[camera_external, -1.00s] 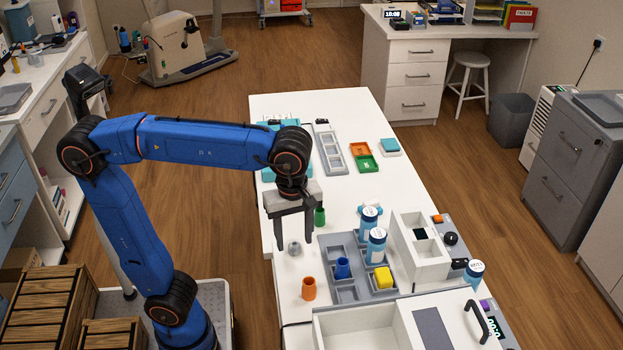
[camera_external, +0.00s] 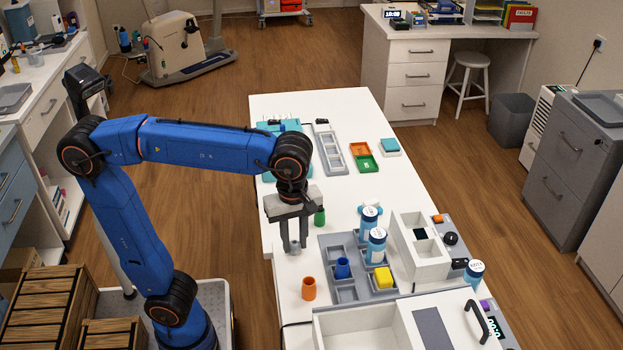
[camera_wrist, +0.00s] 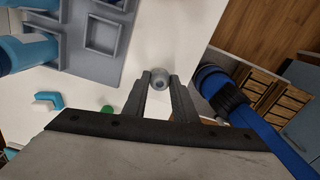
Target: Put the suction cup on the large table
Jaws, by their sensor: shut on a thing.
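The suction cup is a small grey piece (camera_wrist: 158,78) between my fingertips in the wrist view. In the external view the grey suction cup (camera_external: 294,248) shows low between the fingers, partly hidden by them. My gripper (camera_external: 294,246) points down over the left edge of the white table and is shut on the cup. In the wrist view my gripper's two fingers (camera_wrist: 160,84) sit on either side of it. The white table (camera_external: 285,110) lies under the gripper. I cannot tell whether the cup still touches the tabletop.
An orange cup (camera_external: 309,289) stands just in front of the gripper. A grey tray (camera_external: 326,240) with a blue cup (camera_external: 342,268) and a yellow block (camera_external: 383,277) lies to the right. A green cup (camera_external: 319,216) stands close behind. The table's middle has free room.

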